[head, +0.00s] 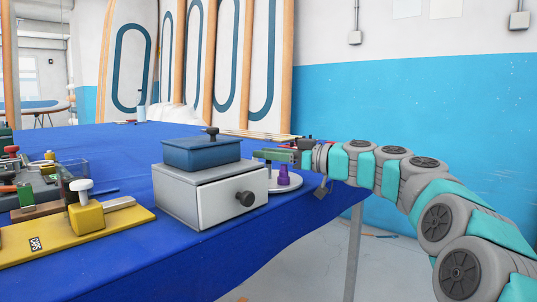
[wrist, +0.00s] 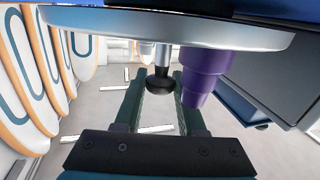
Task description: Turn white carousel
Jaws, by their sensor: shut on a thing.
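The white carousel (head: 291,183) is a flat disc on the blue table near its right edge, partly hidden by the grey box in the head view. In the wrist view, which is upside down, its disc (wrist: 95,17) spans the top. A post with a black knob (wrist: 159,82) and a purple stepped piece (wrist: 203,72) stand on it. My gripper (wrist: 160,90) has one green finger on each side of the black knob and is shut on it. In the head view, my gripper (head: 273,155) is low over the carousel; the knob is hidden there.
A grey box with a drawer (head: 215,192) and a blue lidded box (head: 201,153) on top stand close left of the carousel. A yellow board (head: 75,230) with a white-knobbed piece lies farther left. The table's right edge is close to my arm.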

